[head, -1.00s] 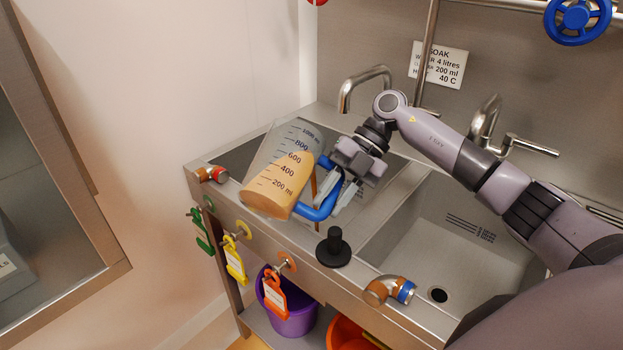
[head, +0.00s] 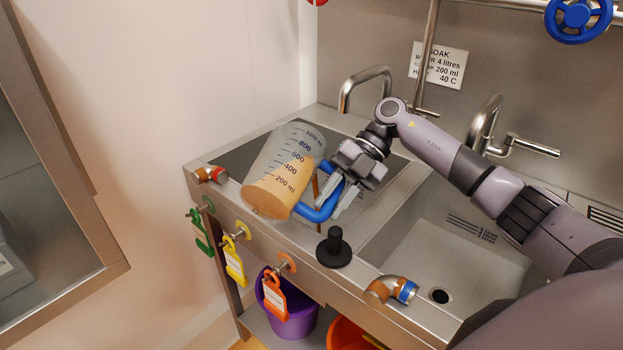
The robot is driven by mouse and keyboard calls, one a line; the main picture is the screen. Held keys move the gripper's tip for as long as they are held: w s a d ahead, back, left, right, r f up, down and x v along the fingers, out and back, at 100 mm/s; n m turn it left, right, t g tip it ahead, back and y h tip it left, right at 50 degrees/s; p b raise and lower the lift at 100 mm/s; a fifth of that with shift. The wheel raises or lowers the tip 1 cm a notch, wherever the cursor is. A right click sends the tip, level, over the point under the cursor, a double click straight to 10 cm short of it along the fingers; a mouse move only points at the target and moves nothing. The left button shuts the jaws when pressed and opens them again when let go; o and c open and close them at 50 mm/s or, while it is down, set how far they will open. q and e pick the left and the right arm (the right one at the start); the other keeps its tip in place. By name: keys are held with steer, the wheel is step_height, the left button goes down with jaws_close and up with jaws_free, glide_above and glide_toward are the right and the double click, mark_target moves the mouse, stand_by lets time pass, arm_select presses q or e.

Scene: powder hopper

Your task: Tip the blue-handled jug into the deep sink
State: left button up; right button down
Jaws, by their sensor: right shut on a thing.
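The clear jug (head: 279,163) has printed marks, a blue handle (head: 318,211) and tan-orange liquid in its lower part. It is held tilted, its rim up toward the back, above the left side of the sink unit. My right gripper (head: 337,193) is shut on the blue handle, on the jug's right side. The right basin (head: 415,235) is pale steel with a drain hole. A dark recessed area (head: 237,158) lies left, behind and partly hidden by the jug; I cannot tell its depth. My left gripper is not in view.
A black plunger-like stopper (head: 334,247) stands on the front ledge between the basins. A left tap (head: 362,84) and right tap (head: 487,125) rise behind. Coloured tags hang in front.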

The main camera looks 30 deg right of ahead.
steer(key=shift+w+d+f+g+y+b, duration=0.2)
steer(key=shift+f+g+y+b, duration=0.15)
steer(key=shift+f+y, duration=0.15)
stand_by(0.3)
steer(key=shift+f+g+y, duration=0.1)
steer(key=shift+g+y, duration=0.15)
steer(key=shift+y, duration=0.35)
stand_by(0.8)
steer(key=shift+r+y, duration=0.2)
steer(key=shift+y, duration=0.1)
steer(key=shift+f, duration=0.1)
steer(key=shift+h, duration=0.6)
steer(key=shift+s+r+t+h, duration=0.1)
steer(key=shift+r+t+h, duration=0.25)
steer(key=shift+h, duration=0.25)
steer(key=shift+s+a+r+p, duration=0.1)
steer(key=shift+a+r+p, duration=0.1)
steer(key=shift+p, duration=0.15)
steer(key=shift+h, duration=0.3)
